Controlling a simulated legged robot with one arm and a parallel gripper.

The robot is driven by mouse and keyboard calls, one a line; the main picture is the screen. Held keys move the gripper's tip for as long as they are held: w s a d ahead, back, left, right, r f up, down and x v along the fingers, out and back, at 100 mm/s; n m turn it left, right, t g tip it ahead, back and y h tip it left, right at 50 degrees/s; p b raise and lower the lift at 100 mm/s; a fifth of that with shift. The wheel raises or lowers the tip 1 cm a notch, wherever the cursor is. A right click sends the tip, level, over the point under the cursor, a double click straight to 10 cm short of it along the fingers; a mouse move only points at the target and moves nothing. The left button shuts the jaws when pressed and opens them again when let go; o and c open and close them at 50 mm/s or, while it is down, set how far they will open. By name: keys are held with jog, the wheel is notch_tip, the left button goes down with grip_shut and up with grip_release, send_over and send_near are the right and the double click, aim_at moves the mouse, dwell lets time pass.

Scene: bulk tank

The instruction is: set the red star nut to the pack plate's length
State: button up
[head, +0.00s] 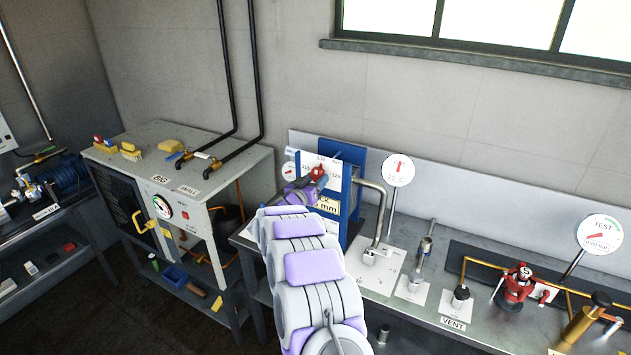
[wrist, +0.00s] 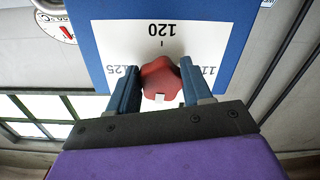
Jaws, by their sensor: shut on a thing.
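The red star nut (wrist: 158,76) sits in front of a white dial plate (wrist: 205,35) on a blue panel. My gripper (wrist: 160,84) is shut on the nut, one finger on each side. The wrist view is upside down: 120 with its tick stands at the picture's top, 125 at left, and a partly hidden number starting with 11 at right. A white mark on the nut shows at its lower edge in the picture, away from 120. In the head view the nut (head: 318,172) is small. The pack plate (head: 326,206) below it reads "mm"; my arm hides its number.
A grey bench (head: 400,318) runs right, with a bent pipe (head: 378,200), a round gauge (head: 398,170), a red valve (head: 517,283) and a TEST gauge (head: 600,235). A grey cabinet (head: 190,165) with BIG and SMALL labels stands left.

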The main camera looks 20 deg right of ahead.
jog(key=m, duration=0.4)
jog(key=shift+w+a+r, duration=0.15)
jog(key=shift+w+a, duration=0.05)
jog(key=shift+w, duration=0.05)
jog(key=m+b, duration=0.2)
jog(key=m, duration=0.1)
jog(key=shift+m, duration=0.4)
jog(key=m+b, duration=0.2)
jog(key=m, duration=0.2)
jog(key=shift+w+a+m+b, duration=0.1)
jog(key=shift+w+m+b, duration=0.05)
jog(key=shift+m+b, duration=0.2)
jog(key=shift+r+m+b, duration=0.1)
jog(key=shift+m+b, duration=1.35)
jog(key=shift+m, duration=0.4)
jog(key=o, duration=0.9)
jog(key=shift+s, duration=0.2)
jog(key=shift+c, duration=0.2)
jog(key=shift+o, duration=0.9)
jog(key=shift+w, duration=0.1)
jog(key=p+v, duration=0.2)
jog(key=v, duration=1.5)
jog(key=shift+a, duration=0.25)
